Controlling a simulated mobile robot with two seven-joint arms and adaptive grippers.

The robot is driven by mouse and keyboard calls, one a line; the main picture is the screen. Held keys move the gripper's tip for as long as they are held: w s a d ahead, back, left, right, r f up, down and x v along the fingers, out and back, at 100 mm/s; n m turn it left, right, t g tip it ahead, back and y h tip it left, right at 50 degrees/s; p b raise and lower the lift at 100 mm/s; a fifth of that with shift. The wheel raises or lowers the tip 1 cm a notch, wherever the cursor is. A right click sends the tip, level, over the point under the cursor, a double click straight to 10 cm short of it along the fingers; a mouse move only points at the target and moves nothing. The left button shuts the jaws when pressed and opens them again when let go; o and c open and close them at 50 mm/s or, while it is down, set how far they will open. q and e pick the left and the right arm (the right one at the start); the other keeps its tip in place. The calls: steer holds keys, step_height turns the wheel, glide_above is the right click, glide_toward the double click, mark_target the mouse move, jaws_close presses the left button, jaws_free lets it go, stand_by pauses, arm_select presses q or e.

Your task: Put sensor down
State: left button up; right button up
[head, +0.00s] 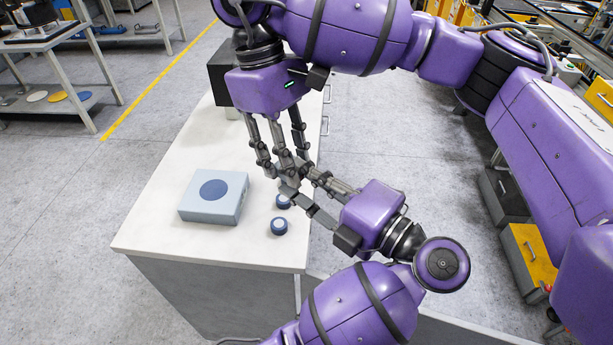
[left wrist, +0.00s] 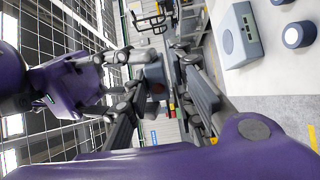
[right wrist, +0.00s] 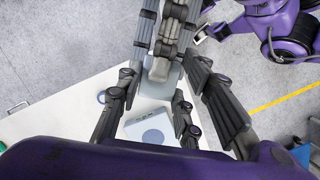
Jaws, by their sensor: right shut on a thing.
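My right gripper (head: 285,165) points down over the white table in the head view, shut on a small grey piece, which I take to be the sensor. The sensor (right wrist: 160,75) shows partly between the fingers in the right wrist view; fingers hide most of it. My left gripper (head: 310,195) reaches up-left towards the same spot, with its fingertips beside the right fingertips. In the left wrist view its fingers (left wrist: 160,85) stand apart, with a grey piece visible between them. I cannot tell if they touch it.
A pale blue-grey box (head: 214,196) with a dark blue disc on top sits on the white table (head: 160,232). Two small blue cylinders (head: 279,226) (head: 282,201) stand right of it, close below the grippers. The table's front left is clear. A black block (head: 222,75) stands at the back.

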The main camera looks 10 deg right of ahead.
arm_select(q)
steer(key=shift+f, duration=0.15)
jaws_close()
arm_select(e)
steer(key=shift+r, duration=0.1)
steer(key=o, duration=1.2)
steer(key=shift+o, duration=0.2)
